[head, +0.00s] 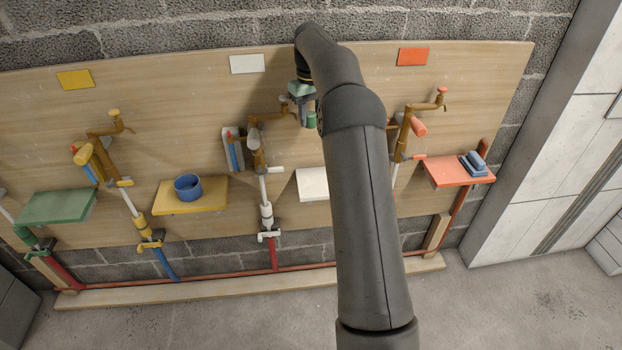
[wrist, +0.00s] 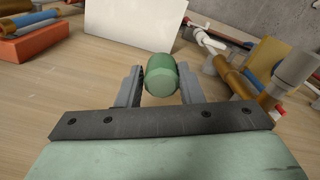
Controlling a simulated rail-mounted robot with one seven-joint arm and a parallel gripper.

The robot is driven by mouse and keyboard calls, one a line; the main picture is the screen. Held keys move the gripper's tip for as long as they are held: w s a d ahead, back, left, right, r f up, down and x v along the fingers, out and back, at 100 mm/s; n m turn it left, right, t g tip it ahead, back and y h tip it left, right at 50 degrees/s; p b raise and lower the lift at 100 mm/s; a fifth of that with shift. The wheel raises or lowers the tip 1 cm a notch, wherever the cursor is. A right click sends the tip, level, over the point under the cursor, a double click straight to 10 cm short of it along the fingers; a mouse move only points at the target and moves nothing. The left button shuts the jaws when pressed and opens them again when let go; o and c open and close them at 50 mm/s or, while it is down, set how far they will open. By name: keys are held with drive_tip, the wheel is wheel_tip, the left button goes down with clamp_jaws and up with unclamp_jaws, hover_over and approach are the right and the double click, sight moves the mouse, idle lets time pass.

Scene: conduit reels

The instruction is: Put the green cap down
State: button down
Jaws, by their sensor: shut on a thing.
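The green cap (wrist: 161,76) is held between the two fingers of my gripper (wrist: 160,88) in the wrist view. The fingers press on its left and right sides, and its rounded green end shows. In the head view my gripper (head: 302,112) is in front of the wooden board, below the white label, and the cap (head: 311,119) shows as a small green patch at it. My arm hides part of the board beside and below it.
A green shelf (head: 55,206), a yellow shelf (head: 178,200) with a blue cup (head: 187,187), a white shelf (head: 312,184) partly behind my arm, and a red shelf (head: 445,172) with a blue block (head: 473,164) stick out from the board. Brown taps and pipes stand between them.

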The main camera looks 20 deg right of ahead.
sight(311, 182)
wheel_tip(311, 182, down, 22)
drive_tip(key=shift+r+b, duration=0.2)
drive_tip(key=shift+b, duration=0.2)
drive_tip(key=shift+f, duration=0.1)
drive_tip(key=c, duration=1)
unclamp_jaws()
